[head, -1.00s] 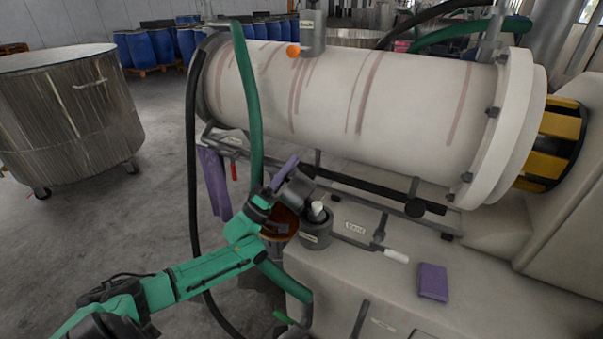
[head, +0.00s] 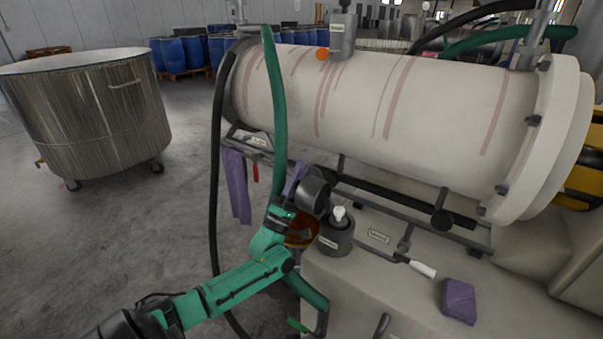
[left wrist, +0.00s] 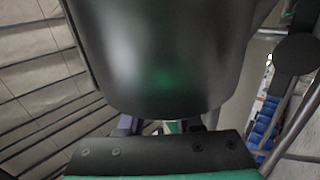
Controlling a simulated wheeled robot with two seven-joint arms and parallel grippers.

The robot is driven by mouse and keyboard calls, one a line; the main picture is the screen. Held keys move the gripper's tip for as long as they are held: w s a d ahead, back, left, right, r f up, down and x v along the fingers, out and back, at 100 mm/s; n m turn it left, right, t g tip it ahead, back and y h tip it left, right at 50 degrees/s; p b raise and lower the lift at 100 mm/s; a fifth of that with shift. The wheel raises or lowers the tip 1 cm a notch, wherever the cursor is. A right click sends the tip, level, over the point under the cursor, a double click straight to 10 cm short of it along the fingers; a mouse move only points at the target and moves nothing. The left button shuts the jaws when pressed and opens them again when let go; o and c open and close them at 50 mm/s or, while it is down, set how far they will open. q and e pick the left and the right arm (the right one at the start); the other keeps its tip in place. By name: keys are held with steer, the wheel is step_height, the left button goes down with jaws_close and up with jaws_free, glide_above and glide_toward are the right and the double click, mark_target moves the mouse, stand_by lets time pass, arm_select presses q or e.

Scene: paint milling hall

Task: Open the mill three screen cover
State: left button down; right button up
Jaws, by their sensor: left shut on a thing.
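My left gripper (head: 300,187) is at the left end of the mill's base, below the white drum (head: 400,100). Its purple fingers are shut on a dark grey round piece (head: 316,197), which looks like the screen cover. In the left wrist view this dark grey cylinder (left wrist: 170,55) fills the middle between the fingers. Just below it an orange-brown opening (head: 301,231) shows, partly hidden by my wrist. Whether the cover still touches its mount is hidden. A grey pot with a white knob (head: 337,238) stands beside the opening. My right gripper is not in view.
A purple cloth (head: 238,185) hangs left of the gripper. A black hose (head: 216,170) and green hose (head: 280,120) run down nearby. A white-handled lever (head: 422,268) and a purple block (head: 459,301) are on the base. A steel vat (head: 85,120) stands on the left floor.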

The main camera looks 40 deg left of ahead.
arm_select(q)
steer(key=shift+d+f, duration=0.1)
steer(key=shift+f, duration=0.1)
steer(key=c, duration=0.6)
jaws_free()
steer(key=shift+r, duration=0.15)
steer(key=shift+s, duration=0.1)
steer(key=b+v, duration=0.3)
steer(key=v, duration=1.1)
steer(key=shift+s, duration=0.15)
